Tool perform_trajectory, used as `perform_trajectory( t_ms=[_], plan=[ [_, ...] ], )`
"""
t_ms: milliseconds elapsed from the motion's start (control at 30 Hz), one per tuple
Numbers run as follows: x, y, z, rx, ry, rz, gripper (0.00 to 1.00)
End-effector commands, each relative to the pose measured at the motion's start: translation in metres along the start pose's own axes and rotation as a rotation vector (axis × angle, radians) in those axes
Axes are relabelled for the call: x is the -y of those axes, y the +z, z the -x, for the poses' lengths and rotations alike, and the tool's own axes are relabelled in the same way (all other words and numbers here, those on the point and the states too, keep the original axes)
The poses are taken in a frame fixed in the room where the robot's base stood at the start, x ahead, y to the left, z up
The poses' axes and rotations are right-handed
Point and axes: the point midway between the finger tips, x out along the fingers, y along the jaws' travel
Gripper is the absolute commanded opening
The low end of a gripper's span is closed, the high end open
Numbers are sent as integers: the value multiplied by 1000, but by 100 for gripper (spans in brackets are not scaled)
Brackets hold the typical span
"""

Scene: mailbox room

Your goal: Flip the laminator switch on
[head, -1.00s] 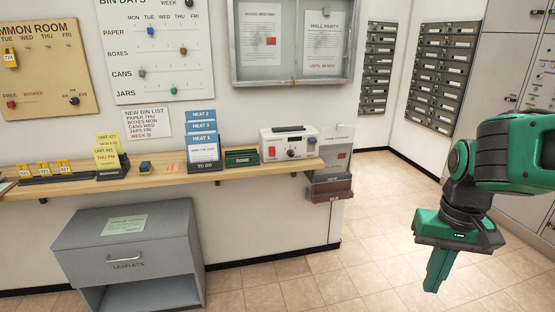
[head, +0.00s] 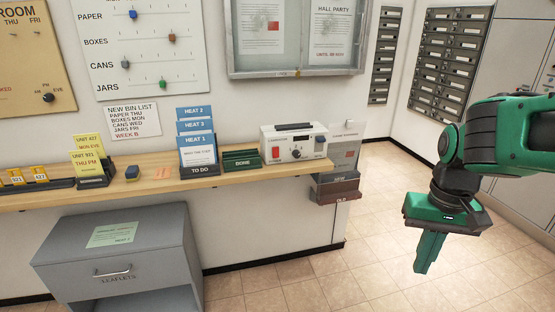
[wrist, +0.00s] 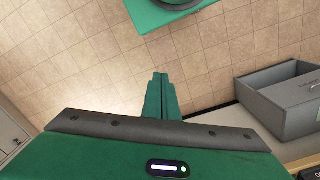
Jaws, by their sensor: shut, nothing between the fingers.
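The laminator (head: 293,146) is a small white box with a dark slot and handle on top, near the right end of the wooden shelf in the head view. Its front carries a red switch (head: 276,155), a dark round knob (head: 296,153) and another dark control to the right. I cannot tell the switch's position at this size. My gripper (head: 428,268) is green, points down and is shut and empty. It hangs over the open floor, right of the laminator and apart from it. In the wrist view the shut fingers (wrist: 160,82) point over floor tiles.
The wooden shelf (head: 240,177) also holds a blue-card TO DO rack (head: 197,150) and a green DONE tray (head: 241,159). NEW and OLD bins (head: 336,188) hang at its right end. A grey leaflets cabinet (head: 120,250) stands below. The floor on the right is clear.

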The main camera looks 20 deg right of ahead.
Motion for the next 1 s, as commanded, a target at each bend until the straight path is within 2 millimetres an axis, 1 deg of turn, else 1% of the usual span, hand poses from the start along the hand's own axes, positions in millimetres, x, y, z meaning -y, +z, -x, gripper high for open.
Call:
perform_trajectory(
  t_ms=[133,200,267,333,367,467,500,567,600,667,700,767,800,867,900,967,1000],
  plan=[
    [0,0,0,0,0,0,0],
    [-5,7,4,-17,-4,8,0],
    [-6,0,2,-37,5,21,0],
    [-4,-18,-2,-74,25,53,0],
    [-3,-28,-5,-97,37,72,0],
    [2,-72,-13,-198,93,164,0],
    [4,-92,-16,-246,122,209,0],
    [11,-123,-20,-320,169,287,0],
    [16,-143,-22,-370,201,340,0],
    [26,-171,-24,-444,252,423,0],
    [34,-189,-24,-494,285,480,0],
    [47,-215,-24,-568,338,571,0],
    [58,-231,-24,-617,374,633,0],
    [76,-253,-23,-692,428,730,0],
    [91,-266,-22,-743,463,797,0],
    [114,-284,-20,-820,517,898,0],
    [130,-294,-18,-870,553,966,0]
  ],
)
